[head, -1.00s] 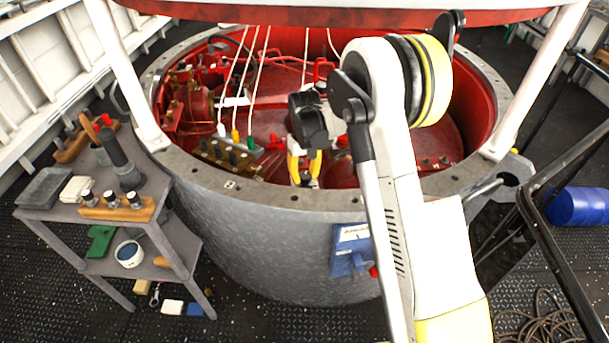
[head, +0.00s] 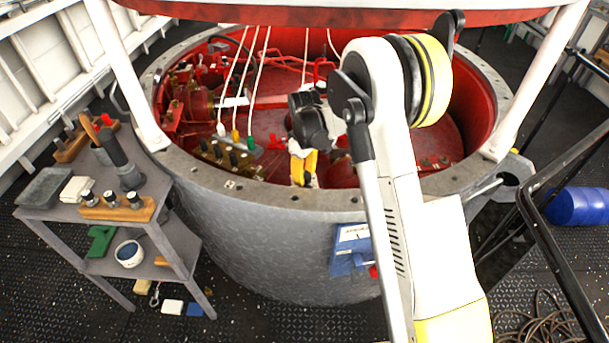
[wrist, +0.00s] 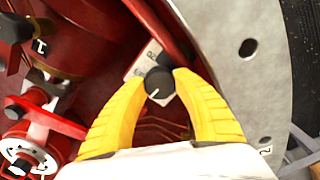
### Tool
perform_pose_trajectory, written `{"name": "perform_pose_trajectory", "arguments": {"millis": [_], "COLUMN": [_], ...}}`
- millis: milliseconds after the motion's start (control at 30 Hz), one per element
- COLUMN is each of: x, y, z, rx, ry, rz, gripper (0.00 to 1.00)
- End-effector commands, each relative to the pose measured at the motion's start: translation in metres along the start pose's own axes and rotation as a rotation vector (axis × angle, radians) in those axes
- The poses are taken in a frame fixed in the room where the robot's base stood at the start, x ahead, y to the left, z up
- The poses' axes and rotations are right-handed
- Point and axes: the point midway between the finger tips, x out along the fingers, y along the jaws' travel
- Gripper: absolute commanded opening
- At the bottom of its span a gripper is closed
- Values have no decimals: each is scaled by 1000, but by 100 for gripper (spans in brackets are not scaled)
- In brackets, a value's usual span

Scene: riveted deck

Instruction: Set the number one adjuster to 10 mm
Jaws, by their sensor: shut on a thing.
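My gripper (wrist: 160,84) has its two yellow fingers around a small dark round knob (wrist: 159,84), one on each side, and is shut on it. The knob has a white line pointing to the lower left. A pale plate (wrist: 146,61) with dark marks shows behind the knob, partly hidden; I cannot read a setting from it. I cannot tell from a label that this knob is the number one adjuster. In the head view my gripper (head: 303,168) is inside the near rim of the round red-lined pit, and the knob is hidden there.
The grey bolted rim (head: 290,197) curves close beside my gripper. Red pipework (wrist: 50,125) lies to the left. A tool cart (head: 60,212) stands left of the pit, and a blue drum (head: 580,206) lies at right.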

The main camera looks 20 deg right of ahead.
Motion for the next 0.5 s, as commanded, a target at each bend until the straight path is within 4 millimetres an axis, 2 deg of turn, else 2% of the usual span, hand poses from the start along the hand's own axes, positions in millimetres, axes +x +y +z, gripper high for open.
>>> {"name": "perform_pose_trajectory", "arguments": {"millis": [367, 400, 467, 500], "x": [0, 0, 0, 0], "y": [0, 0, 0, 0], "z": [0, 0, 0, 0], "rx": [-3, -3, -3, -2], "ry": [-1, -1, -1, -1], "rz": [-1, -1, -1, -1], "gripper": [4, 43, 59, 59]}}
